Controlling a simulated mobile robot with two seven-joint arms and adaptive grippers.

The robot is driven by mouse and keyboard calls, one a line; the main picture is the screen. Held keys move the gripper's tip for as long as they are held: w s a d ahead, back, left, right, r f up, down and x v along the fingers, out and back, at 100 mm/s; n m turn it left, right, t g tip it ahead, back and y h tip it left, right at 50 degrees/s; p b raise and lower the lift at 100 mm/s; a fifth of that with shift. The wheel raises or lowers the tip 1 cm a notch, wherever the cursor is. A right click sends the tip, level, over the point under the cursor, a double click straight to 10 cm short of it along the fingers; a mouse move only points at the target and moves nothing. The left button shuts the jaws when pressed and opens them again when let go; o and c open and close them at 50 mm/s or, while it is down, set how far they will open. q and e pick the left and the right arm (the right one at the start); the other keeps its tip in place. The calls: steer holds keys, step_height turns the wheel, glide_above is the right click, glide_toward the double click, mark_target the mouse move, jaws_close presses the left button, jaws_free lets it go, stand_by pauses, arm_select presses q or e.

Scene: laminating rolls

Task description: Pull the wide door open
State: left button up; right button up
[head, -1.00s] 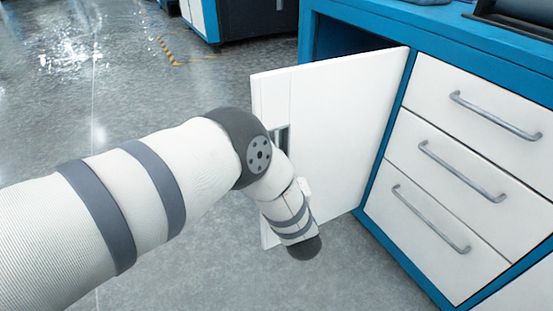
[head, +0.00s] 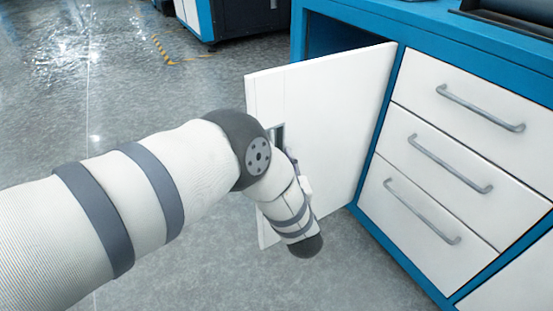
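The wide white door (head: 335,120) of the blue cabinet (head: 425,25) stands swung well open, hinged on its right edge beside the drawers. My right gripper is not in view.
White drawers (head: 440,155) with grey bar handles are to the right of the door. The cabinet's dark opening (head: 340,37) shows above the door. Grey floor (head: 160,100) is clear to the left. Another blue and white cabinet (head: 200,18) stands at the back.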

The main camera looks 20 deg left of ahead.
arm_select(q)
steer(key=shift+s+a, duration=0.15)
steer(key=shift+a, duration=0.05)
stand_by(0.3)
steer(key=v, duration=1.2)
